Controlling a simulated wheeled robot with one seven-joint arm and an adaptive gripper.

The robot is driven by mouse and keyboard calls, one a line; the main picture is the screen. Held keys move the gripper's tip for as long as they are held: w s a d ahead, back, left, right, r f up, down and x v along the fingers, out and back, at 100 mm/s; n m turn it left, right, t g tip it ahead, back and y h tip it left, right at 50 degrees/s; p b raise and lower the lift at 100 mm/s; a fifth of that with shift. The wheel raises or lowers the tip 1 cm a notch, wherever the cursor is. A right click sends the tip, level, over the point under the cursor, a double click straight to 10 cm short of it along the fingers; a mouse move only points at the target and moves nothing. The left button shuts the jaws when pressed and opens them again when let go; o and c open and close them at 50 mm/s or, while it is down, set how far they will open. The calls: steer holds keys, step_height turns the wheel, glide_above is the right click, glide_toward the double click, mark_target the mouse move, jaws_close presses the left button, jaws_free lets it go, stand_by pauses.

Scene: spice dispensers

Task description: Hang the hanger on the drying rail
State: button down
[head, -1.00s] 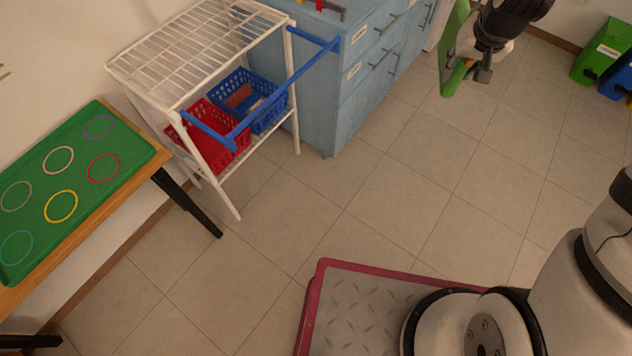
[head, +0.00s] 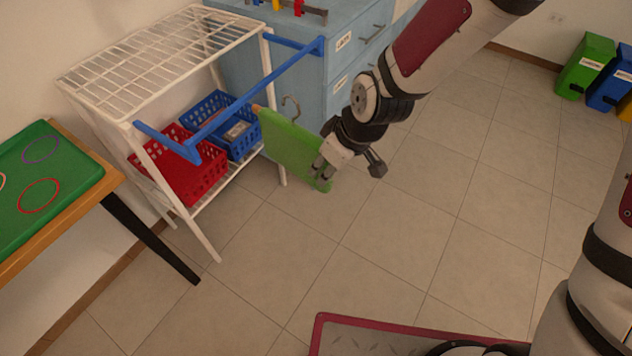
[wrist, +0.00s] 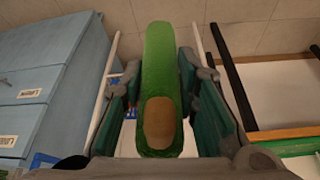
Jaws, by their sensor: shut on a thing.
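The hanger carries a green cloth (head: 292,146), and its metal hook (head: 291,104) stands up above the cloth in the head view. A wooden end of the hanger (wrist: 158,122) shows in the wrist view between the fingers. My gripper (head: 322,172) is shut on the clothed hanger at its right end and holds it above the floor. The drying rail (head: 255,95) is a blue bar standing out from a white rack. The hanger is to the right of the rail's front bar in the picture, and the hook appears apart from it.
The white wire rack (head: 150,55) holds a red basket (head: 185,180) and a blue basket (head: 240,140) on its lower shelf. A blue drawer cabinet (head: 345,60) stands behind. A table with a green mat (head: 70,165) is at left.

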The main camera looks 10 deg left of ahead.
step_height(320, 180, down, 2)
steer(key=s+a+n+b, duration=0.2)
steer(key=a, duration=0.1)
steer(key=b, duration=0.3)
glide_toward(272, 157)
steer(key=shift+s+a+f, duration=0.75)
steer(key=shift+s+f, duration=0.25)
steer(key=shift+f, duration=1.25)
steer(key=shift+b+x, duration=1.25)
steer(key=shift+x, duration=0.15)
steer(key=shift+s, duration=0.1)
steer(key=c, duration=1.2)
jaws_free()
steer(key=shift+g, duration=0.3)
